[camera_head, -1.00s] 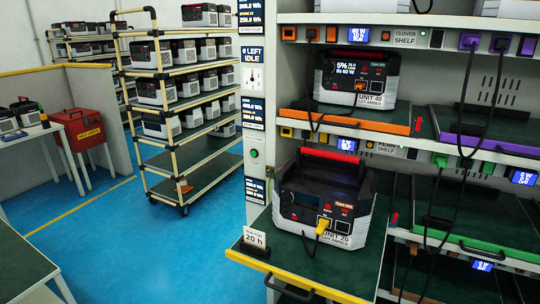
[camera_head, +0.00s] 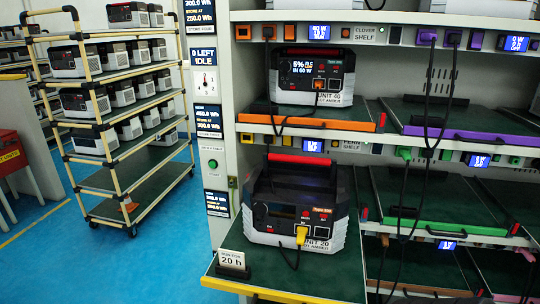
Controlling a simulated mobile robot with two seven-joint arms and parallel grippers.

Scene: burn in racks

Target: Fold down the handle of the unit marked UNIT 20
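The unit marked UNIT 20 (camera_head: 297,212) is a black and light-grey power box on a pulled-out green tray with a yellow front edge (camera_head: 262,291). Its handle with the red grip (camera_head: 295,159) shows along the top rear of the box and looks raised; its exact angle is hard to tell. A yellow plug (camera_head: 301,235) sits in the front of the unit, with a black cable running down from it. Neither of my grippers is in view.
A card reading 20 h (camera_head: 232,260) stands at the tray's left corner. UNIT 40 (camera_head: 312,75) sits on the shelf above, with black cables hanging nearby. Tray edges (camera_head: 455,228) lie to the right. A wheeled rack (camera_head: 110,110) stands left; blue floor between is clear.

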